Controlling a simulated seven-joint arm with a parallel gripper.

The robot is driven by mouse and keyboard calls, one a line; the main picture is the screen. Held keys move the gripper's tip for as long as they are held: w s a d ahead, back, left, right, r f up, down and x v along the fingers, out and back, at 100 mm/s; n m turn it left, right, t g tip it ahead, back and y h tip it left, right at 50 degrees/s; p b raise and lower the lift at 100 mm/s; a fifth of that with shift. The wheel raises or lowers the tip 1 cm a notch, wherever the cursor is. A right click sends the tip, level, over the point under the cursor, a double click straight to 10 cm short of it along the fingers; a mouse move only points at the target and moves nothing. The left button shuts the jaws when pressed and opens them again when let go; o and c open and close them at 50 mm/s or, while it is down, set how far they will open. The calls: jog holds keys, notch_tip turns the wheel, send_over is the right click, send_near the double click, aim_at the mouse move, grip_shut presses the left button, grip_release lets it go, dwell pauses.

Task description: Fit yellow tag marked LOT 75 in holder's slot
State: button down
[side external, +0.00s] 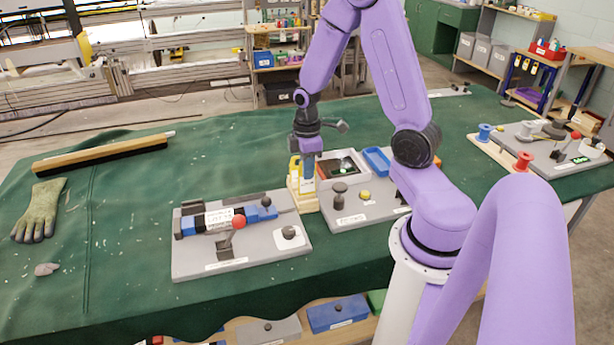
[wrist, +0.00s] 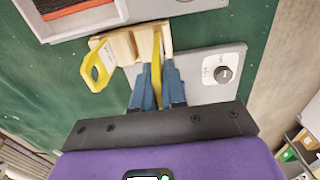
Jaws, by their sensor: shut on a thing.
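My gripper (wrist: 158,66) points down at the pale wooden holder (wrist: 122,46), its blue fingers shut on a thin yellow tag (wrist: 157,52) seen edge-on. The tag's far end lies among the holder's upright wooden blocks; I cannot tell how deep it sits in a slot. A second yellow tag (wrist: 87,74) with a hole stands at the holder's left end in the wrist view. No LOT marking is readable on either tag. In the side view my gripper (side external: 308,178) is just above the wooden holder (side external: 303,199), which stands between two grey boards.
A grey board (side external: 240,265) with a blue clamp-like fixture and red knob lies left of the holder.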

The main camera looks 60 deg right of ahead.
notch_tip(320, 180, up, 5)
jog(key=shift+r, duration=0.1)
jog(key=shift+w+a+r, duration=0.1)
jog(key=shift+w+r, duration=0.05)
jog(key=shift+w, duration=0.2)
jog(key=w+a+r, duration=0.1)
jog(key=w+a, duration=0.8)
jog(key=w, duration=0.4)
jog(key=w+a, duration=0.9)
jog(key=w, duration=0.3)
jog(key=shift+w+d+f, duration=0.1)
jog(key=shift+w+f, duration=0.05)
jog(key=shift+f, duration=2.7)
jog(key=shift+f, duration=2.1)
jog(key=c, duration=0.8)
grip_release()
